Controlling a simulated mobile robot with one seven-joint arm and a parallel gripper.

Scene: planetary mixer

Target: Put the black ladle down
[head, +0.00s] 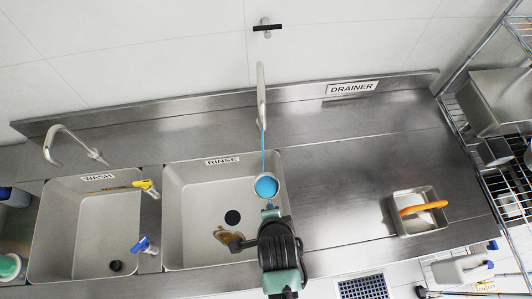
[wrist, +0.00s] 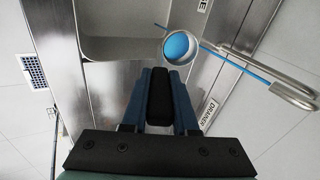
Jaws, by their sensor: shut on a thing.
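My gripper (head: 268,211) is shut on the black handle of the ladle (wrist: 159,95), seen between its fingers in the wrist view. The ladle's round bowl (head: 266,186) is just beyond the fingertips, over the right part of the rinse sink (head: 190,190). The bowl has a pale rim and blue liquid inside. It also shows in the wrist view (wrist: 180,47). A thin blue stream (head: 263,150) runs from the rinse faucet (head: 261,95) to the bowl. My gripper and arm hide most of the handle in the head view.
A brown patch (head: 226,237) and a dark drain (head: 232,217) show in the rinse sink. The drainer counter (head: 350,150) is mostly clear. A metal tray (head: 400,228) with an orange-handled thing (head: 424,207) stands at its right. The wash sink (head: 70,210) is left.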

